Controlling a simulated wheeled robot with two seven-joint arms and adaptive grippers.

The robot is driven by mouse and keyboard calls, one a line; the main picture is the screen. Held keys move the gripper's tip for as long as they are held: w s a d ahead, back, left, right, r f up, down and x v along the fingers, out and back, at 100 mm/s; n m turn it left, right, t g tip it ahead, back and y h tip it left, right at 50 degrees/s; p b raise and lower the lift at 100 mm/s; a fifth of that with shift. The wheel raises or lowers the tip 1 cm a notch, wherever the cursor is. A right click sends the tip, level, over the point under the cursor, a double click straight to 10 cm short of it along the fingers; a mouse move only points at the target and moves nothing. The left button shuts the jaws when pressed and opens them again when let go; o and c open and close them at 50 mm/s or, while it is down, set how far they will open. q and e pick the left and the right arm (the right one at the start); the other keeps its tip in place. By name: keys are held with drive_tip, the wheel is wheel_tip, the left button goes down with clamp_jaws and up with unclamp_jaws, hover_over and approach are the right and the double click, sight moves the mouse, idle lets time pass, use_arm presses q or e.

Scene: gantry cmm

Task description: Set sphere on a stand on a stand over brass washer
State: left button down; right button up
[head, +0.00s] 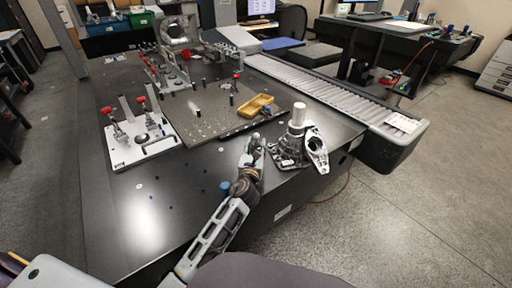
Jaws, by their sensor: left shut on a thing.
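My left gripper (254,146) is above the dark table near its front right part, left of a grey casting. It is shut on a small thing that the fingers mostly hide. It looks like the sphere on a stand, but its shape is not clear at this size. I cannot make out the brass washer. My right gripper is not in view.
A white cylinder (299,115) stands on the grey casting, with a silver bracket (316,150) beside it. A yellow tray (254,105) lies on the pegged plate (205,128). A white plate (125,155) carries red-knobbed clamps. The table (160,205) is mostly clear at front left.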

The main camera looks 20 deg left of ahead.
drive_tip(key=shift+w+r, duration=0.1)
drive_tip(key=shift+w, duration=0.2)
use_arm(q)
drive_tip(key=c, duration=0.9)
unclamp_jaws()
drive_tip(key=shift+f, duration=0.1)
drive_tip(key=shift+s+d, duration=0.15)
drive_tip(key=shift+s, duration=1.1)
drive_tip(key=shift+s+d, duration=0.2)
drive_tip(key=shift+s, duration=1.05)
drive_tip(key=shift+s+d, duration=0.15)
drive_tip(key=shift+s, duration=1.1)
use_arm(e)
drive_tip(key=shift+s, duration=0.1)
use_arm(q)
drive_tip(key=shift+r, duration=0.35)
wheel_tip(320, 180, up, 9)
drive_tip(key=p, duration=1)
drive_tip(key=shift+r, duration=0.2)
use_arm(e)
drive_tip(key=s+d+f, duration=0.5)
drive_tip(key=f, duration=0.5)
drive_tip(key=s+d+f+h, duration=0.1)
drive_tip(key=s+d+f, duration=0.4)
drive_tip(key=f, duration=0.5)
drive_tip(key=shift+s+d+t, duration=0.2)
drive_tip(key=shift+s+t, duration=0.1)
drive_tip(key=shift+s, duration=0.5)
